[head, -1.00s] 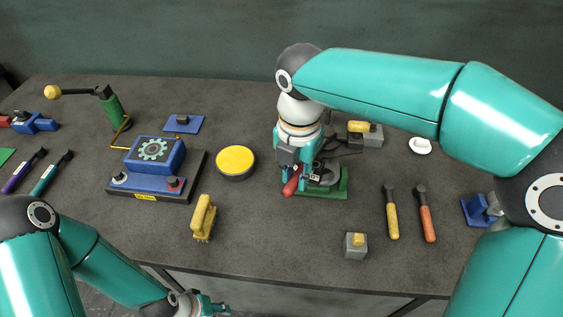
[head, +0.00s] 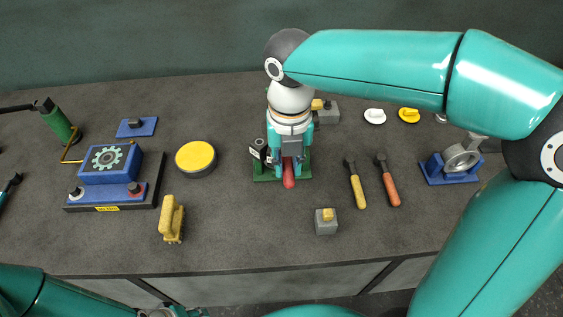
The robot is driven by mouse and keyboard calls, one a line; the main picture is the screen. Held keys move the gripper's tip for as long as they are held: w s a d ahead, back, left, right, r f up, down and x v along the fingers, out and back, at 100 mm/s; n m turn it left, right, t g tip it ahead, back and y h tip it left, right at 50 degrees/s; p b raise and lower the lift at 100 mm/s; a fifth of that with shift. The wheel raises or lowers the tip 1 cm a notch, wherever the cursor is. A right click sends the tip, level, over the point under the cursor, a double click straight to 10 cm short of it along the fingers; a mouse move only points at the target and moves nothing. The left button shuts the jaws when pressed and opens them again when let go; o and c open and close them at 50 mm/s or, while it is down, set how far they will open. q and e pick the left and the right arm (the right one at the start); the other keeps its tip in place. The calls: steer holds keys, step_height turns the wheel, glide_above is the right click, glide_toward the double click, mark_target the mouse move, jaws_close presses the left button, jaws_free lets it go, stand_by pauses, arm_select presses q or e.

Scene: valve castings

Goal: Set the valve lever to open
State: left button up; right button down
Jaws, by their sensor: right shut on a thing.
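The valve stands on a green base (head: 264,178) near the middle of the table. Its red lever (head: 289,180) points toward the table's front edge, almost straight. My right gripper (head: 289,164) reaches down from above and is shut on the red lever, with a finger on each side of it. The gripper and wrist hide most of the valve body; a grey part and a small white label show at its left. My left gripper (head: 174,312) is only partly in view at the bottom edge, below the table front, and its jaws cannot be made out.
A grey block with a yellow top (head: 326,226) stands in front, right of the valve. Two handled tools, yellow (head: 357,190) and orange (head: 391,188), lie to the right. The front middle is clear.

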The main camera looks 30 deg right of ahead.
steer(key=shift+w+d+r, duration=0.15)
steer(key=shift+r, duration=0.05)
steer(key=c, duration=1)
jaws_free()
steer(key=shift+f, duration=0.1)
step_height(320, 180, up, 12)
steer(key=shift+f, duration=0.1)
